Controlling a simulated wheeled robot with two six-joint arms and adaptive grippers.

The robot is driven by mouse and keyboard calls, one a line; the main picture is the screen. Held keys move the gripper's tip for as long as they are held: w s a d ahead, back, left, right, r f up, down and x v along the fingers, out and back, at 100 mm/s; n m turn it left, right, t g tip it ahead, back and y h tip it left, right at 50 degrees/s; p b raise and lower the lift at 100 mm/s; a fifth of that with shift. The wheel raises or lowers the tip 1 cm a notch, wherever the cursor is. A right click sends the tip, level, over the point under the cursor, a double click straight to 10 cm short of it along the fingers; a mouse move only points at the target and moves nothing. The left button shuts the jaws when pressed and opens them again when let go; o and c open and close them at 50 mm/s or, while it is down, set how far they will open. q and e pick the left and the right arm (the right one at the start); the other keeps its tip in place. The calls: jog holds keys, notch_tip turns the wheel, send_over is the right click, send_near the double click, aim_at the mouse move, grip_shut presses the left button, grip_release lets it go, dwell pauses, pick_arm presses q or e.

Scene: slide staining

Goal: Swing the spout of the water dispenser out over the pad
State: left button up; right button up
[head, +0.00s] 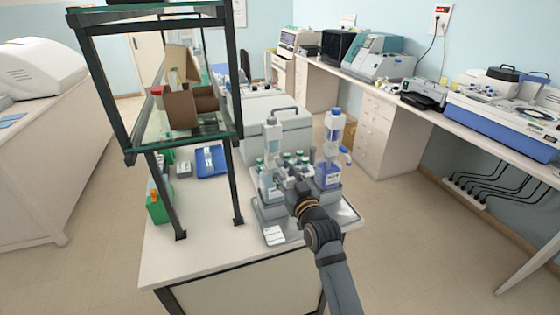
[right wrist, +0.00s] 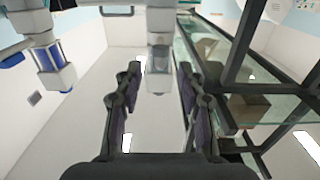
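Two bottle-top dispensers stand on a grey tray (head: 268,213): a left one (head: 271,150) with a pale body and a right one (head: 333,150) with a blue label and a spout (head: 346,156) pointing right. The labels are too small to read, so I cannot tell which holds water. A small white square (head: 275,235) at the tray's front may be the pad. My right gripper (head: 296,182) is between the dispensers; in the right wrist view (right wrist: 158,95) its fingers are apart, with a pale cylindrical part (right wrist: 160,65) beyond them, contact unclear. My left gripper is not in view.
The table's front left (head: 200,255) is clear.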

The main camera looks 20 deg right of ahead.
aim_at(281, 167)
jog(key=w+p, duration=0.1)
jog(key=w, duration=0.5)
jog(key=shift+a, duration=0.1)
jog(key=shift+c, duration=0.2)
grip_shut()
